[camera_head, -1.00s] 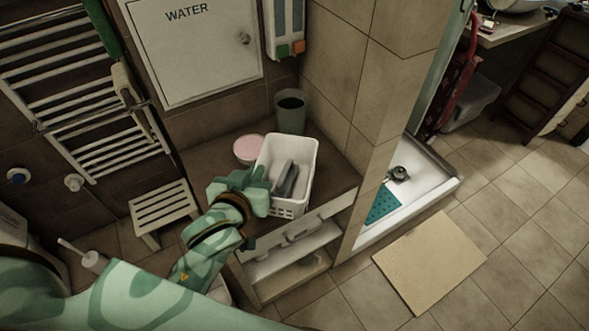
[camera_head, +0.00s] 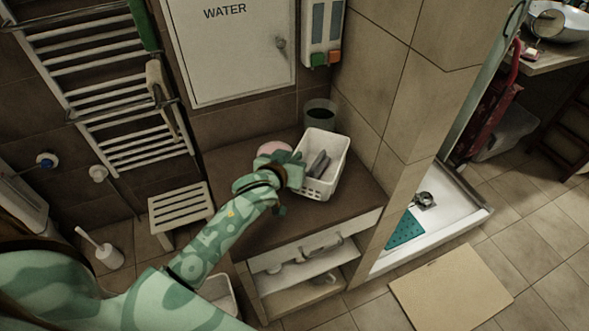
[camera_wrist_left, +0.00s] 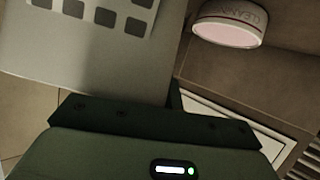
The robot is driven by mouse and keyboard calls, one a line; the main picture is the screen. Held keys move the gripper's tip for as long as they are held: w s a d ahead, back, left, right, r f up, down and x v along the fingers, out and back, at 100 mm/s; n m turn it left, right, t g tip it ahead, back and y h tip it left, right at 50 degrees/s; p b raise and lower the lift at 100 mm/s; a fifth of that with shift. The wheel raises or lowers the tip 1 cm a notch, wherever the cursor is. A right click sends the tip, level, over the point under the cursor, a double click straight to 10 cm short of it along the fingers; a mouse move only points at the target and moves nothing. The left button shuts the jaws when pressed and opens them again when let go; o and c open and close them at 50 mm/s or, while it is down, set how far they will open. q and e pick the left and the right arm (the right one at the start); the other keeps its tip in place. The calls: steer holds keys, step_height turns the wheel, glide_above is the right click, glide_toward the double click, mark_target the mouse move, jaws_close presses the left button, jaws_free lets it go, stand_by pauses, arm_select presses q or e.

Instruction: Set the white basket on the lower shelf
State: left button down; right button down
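The white basket (camera_head: 340,163), with grey items (camera_head: 318,163) in it, is at the brown bench top. I cannot tell whether its base touches it. My left gripper (camera_head: 296,172) is at the basket's left rim and looks shut on it, though its fingertips are hidden. In the left wrist view the basket's holed wall (camera_wrist_left: 95,60) runs up to the dark gripper body. The open shelves under the bench include a lower shelf (camera_head: 290,303) with a small item near its right end. My right gripper is out of view.
A pink-and-white round tub (camera_head: 272,147) is left of the basket, also in the wrist view (camera_wrist_left: 228,28). A grey-green bin (camera_head: 320,113) stands behind. A white stool (camera_head: 181,211) is left of the bench. A tiled wall (camera_head: 395,110) bounds its right.

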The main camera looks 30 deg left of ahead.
arm_select(q)
steer(key=f+b, duration=0.1)
steer(key=f, duration=0.1)
steer(key=w+f, duration=0.1)
steer(key=f, duration=0.1)
steer(key=shift+a+f+b, duration=0.2)
steer(key=shift+f+b, duration=0.05)
steer(key=shift+b, duration=0.15)
steer(key=shift+r, duration=0.15)
steer(key=c, duration=2.1)
jaws_free()
steer(key=o, duration=0.5)
